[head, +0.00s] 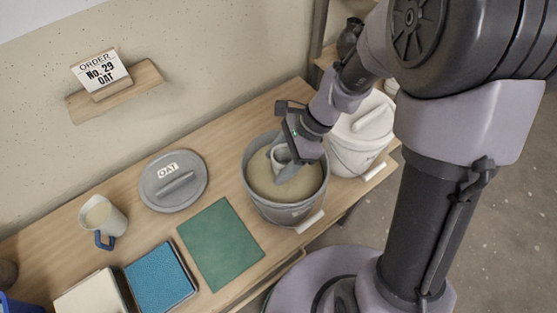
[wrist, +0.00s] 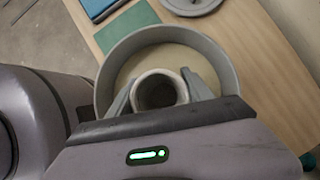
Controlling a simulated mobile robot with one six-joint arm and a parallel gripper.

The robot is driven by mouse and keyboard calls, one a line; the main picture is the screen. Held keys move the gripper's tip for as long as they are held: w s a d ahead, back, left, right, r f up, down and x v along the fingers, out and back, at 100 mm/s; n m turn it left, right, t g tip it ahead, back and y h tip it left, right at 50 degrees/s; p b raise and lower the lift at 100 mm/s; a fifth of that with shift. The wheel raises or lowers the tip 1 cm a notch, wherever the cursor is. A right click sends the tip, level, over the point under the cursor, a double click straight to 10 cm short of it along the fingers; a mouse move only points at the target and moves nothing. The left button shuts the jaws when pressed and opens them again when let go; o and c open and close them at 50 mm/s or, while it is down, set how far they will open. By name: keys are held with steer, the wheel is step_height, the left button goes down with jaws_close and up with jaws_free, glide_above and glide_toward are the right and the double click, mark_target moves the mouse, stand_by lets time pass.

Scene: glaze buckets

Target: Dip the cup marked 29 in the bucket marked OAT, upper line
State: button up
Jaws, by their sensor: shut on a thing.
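A pale grey cup (head: 280,155) is between the fingers of my gripper (head: 287,170), inside the mouth of an open grey bucket (head: 282,210). The bucket holds tan glaze (head: 262,178). In the wrist view my gripper (wrist: 158,98) is shut on the cup (wrist: 160,76), whose dark hollow faces the camera. The cup's lower part is hidden, so I cannot tell whether it touches the glaze. No number shows on the cup. A grey lid marked OAT (head: 172,181) lies on the table left of the bucket. An order card (head: 101,74) reads No. 29 OAT.
A white lidded bucket (head: 362,132) stands close on the right. A green mat (head: 221,243) lies left of the open bucket. A blue square pad (head: 160,277) and a jug with a blue handle (head: 103,218) are further left on the wooden table (head: 130,240).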

step_height(320, 180, down, 4)
steer(key=shift+r+b, duration=0.1)
steer(key=shift+b, duration=1.15)
steer(key=shift+f, duration=1.35)
steer(key=shift+f, duration=0.1)
stand_by(0.7)
step_height(320, 180, up, 7)
steer(key=p, duration=0.6)
stand_by(1.4)
step_height(320, 180, up, 8)
steer(key=p, duration=0.7)
